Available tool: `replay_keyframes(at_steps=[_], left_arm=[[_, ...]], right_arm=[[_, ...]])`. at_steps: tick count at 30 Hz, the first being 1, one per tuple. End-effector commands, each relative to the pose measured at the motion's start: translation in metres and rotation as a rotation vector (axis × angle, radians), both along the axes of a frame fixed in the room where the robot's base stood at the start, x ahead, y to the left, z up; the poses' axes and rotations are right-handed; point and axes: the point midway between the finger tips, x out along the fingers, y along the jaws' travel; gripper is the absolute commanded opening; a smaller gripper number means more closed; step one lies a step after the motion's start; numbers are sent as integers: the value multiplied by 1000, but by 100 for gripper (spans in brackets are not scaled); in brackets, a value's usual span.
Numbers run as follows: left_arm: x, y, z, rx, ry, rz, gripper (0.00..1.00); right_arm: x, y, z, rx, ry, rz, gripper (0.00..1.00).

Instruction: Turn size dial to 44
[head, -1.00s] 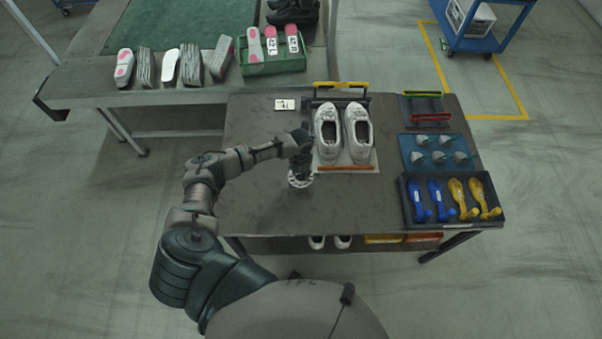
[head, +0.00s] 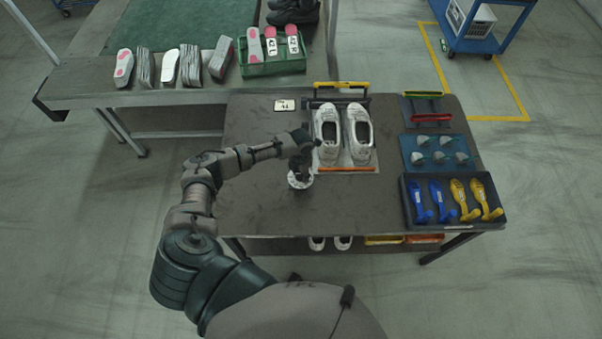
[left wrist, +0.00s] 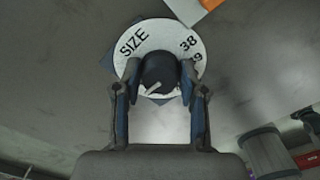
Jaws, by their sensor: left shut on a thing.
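The size dial (head: 300,182) is a round white disc on the front left part of the table, partly covered by my left gripper (head: 301,168). In the left wrist view the dial's plate (left wrist: 137,36) shows the word SIZE, 38 and part of another number ending in 9. The rest of the plate is hidden. Its dark round knob (left wrist: 160,68) has a pale pointer line toward the lower left. My left gripper (left wrist: 160,88) is shut on the knob, with one finger at each side. My right gripper is in neither view.
White shoes (head: 328,138) stand on a plate right of the gripper. A small card (head: 285,104) lies behind, apparently reading 44. A blue tray (head: 408,150) and a dark tray (head: 409,212) are at the right. The table's front left is clear.

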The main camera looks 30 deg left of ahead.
Motion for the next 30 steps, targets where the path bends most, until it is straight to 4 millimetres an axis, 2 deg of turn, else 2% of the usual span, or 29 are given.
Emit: replay_keyframes(at_steps=[3,4,6,15,19,30], left_arm=[[2,2,2,3,-4,1,7],[2,2,2,3,-4,1,49],[1,2,1,3,-4,1,67],[1,1,1,2,-1,1,67],[1,1,11,1,-1,1,67],[2,2,88,0,-4,1,67]], right_arm=[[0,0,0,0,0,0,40],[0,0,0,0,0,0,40],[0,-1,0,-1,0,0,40],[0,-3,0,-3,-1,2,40],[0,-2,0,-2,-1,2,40],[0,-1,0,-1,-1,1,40]])
